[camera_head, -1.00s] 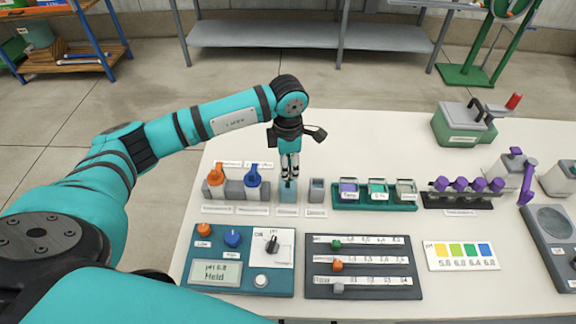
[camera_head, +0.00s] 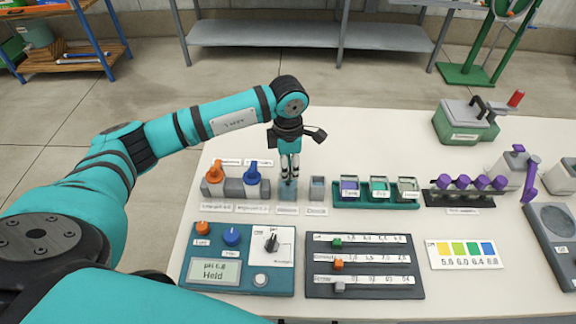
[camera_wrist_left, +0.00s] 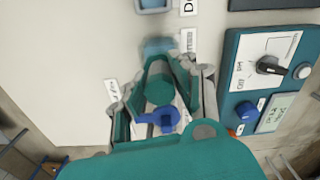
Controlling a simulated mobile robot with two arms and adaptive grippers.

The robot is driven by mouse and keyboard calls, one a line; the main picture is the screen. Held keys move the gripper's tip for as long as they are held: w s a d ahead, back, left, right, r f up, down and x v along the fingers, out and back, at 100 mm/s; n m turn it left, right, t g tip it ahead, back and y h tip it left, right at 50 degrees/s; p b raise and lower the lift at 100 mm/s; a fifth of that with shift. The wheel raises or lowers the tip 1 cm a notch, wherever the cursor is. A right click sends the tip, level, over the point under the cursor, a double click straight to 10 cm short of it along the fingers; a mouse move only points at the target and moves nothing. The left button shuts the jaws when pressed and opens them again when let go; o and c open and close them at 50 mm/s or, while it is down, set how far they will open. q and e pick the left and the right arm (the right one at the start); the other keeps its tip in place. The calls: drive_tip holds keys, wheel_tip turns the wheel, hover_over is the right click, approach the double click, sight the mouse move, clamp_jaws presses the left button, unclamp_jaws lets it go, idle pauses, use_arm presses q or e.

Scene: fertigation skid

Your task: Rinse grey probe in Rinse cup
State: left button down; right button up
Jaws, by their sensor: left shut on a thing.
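My left gripper (camera_head: 289,171) points straight down over the Rinse cup (camera_head: 288,195), a small square blue-grey cup with a label in front. Its fingers are shut on the grey probe, which is mostly hidden between them. The fingertips are at or just above the cup's rim; I cannot tell how deep the probe's lower end sits. In the left wrist view the cup (camera_wrist_left: 157,44) shows blurred beyond the fingers. My right gripper is not in view.
Close left stand holders with a blue-topped probe (camera_head: 252,174) and an orange-topped one (camera_head: 215,172). Another small grey cup (camera_head: 317,190) stands close right. A green rack (camera_head: 375,204) of jars lies further right. The pH meter panel (camera_head: 238,285) lies in front.

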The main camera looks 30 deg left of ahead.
use_arm(q)
drive_tip(key=shift+r+p, duration=2.2)
drive_tip(key=shift+r, duration=1.9)
